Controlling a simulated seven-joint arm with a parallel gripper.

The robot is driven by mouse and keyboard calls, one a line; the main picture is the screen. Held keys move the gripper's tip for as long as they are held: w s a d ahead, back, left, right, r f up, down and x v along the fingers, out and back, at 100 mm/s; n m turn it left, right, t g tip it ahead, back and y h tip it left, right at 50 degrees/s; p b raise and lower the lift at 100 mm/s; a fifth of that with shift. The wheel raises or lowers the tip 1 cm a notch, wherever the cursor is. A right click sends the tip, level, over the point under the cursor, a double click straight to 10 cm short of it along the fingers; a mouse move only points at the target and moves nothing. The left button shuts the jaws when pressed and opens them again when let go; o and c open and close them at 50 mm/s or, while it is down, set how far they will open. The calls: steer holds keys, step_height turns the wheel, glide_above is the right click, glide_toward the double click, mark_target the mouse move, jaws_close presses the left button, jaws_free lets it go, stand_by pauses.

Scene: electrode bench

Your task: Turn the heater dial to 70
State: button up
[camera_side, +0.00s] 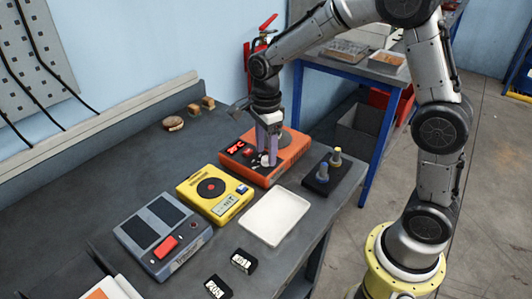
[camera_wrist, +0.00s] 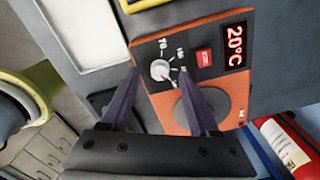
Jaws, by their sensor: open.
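The orange heater (camera_side: 290,158) stands at the back right of the bench; it also fills the middle of the wrist view (camera_wrist: 210,85). Its white dial (camera_wrist: 160,70) has marks around it, one reading 70; where its pointer stands is too small to tell. The red display (camera_wrist: 236,44) reads 20°C. A red button (camera_wrist: 204,57) sits between dial and display. My gripper (camera_wrist: 158,73) is open, pointing down over the heater's control face, with the dial between its fingertips in the wrist view. I cannot tell whether the fingers touch it. In the side view my gripper (camera_side: 267,160) hides part of the panel.
A yellow device (camera_side: 214,193) and a grey device (camera_side: 162,234) stand to the left. A white tray (camera_side: 275,216) lies in front. A black holder with posts (camera_side: 322,178) is close on the right. Two small black blocks (camera_side: 243,261) lie near the front edge.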

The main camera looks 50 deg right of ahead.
steer(key=shift+f, duration=0.7)
jaws_close()
